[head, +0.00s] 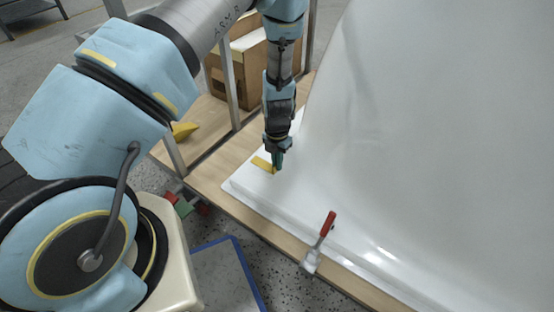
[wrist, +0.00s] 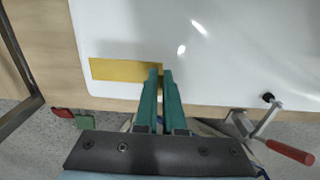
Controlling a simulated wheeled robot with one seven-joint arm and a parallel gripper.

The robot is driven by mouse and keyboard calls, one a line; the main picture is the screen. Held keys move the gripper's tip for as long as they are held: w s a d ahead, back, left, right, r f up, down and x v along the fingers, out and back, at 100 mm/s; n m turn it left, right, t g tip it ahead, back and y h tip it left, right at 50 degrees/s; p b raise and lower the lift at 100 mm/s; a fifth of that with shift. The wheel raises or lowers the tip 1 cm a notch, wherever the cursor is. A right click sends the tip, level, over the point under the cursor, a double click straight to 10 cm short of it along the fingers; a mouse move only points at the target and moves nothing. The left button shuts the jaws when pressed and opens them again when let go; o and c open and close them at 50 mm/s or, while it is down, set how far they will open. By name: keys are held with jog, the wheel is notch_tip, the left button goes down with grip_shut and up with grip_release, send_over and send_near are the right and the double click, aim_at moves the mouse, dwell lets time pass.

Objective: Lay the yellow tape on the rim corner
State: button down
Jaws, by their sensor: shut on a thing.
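The yellow tape (head: 262,164) is a short flat strip over the white rim corner (head: 236,184) of the tub shell. In the wrist view the tape (wrist: 118,69) runs left from my fingertips, roughly along the rim edge and inside the white corner. My gripper (head: 278,166) points down with green fingers. In the wrist view the fingers (wrist: 160,74) are nearly together, shut on the tape's right end. The fingers hide part of that end. The tape looks level and very close to the rim; I cannot tell whether it touches all along.
A clamp with a red handle (head: 327,224) stands on the rim's front edge, right of my gripper. The large white shell (head: 430,120) rises at the right. A metal post (head: 231,80) and a cardboard box (head: 240,65) stand behind. Bare wood (head: 210,172) borders the rim at left.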

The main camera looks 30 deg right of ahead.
jog(key=shift+f+b, duration=0.85)
jog(key=shift+f, duration=1.15)
jog(key=shift+f, duration=0.2)
jog(key=c, duration=0.9)
grip_release()
jog(key=shift+c, duration=0.2)
jog(key=shift+o, duration=0.4)
jog(key=o, duration=0.4)
notch_tip(320, 180, up, 7)
jog(key=p, duration=0.7)
jog(key=shift+r, duration=0.1)
